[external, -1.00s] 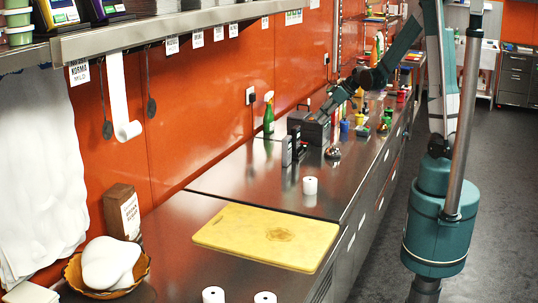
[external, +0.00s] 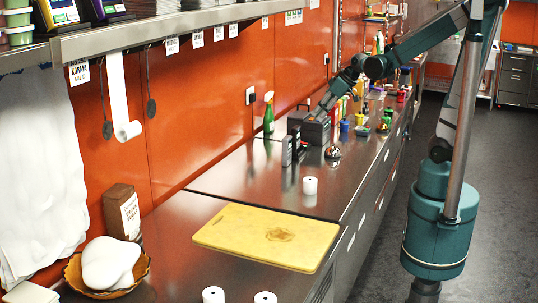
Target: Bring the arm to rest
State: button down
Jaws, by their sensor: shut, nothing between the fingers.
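My arm reaches from its base at the right over the far part of the steel counter (external: 250,180). My gripper (external: 322,109) is at the end of the arm, small and dark in the view. It is shut and appears empty. It points down and left, close to a dark grey box (external: 317,131) on the counter. I cannot tell the exact gap between them.
A green spray bottle (external: 268,114) stands by the orange wall. White paper rolls (external: 310,186), a shiny bell (external: 333,152) and several coloured bottles (external: 361,118) stand on the counter. A yellow cutting board (external: 225,235) lies nearer. The floor (external: 460,190) at right is clear.

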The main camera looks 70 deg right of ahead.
jog(key=s+a+r+b, duration=0.1)
jog(key=s+a, duration=1.5)
jog(key=shift+r+b, duration=0.3)
jog(key=shift+r, duration=0.1)
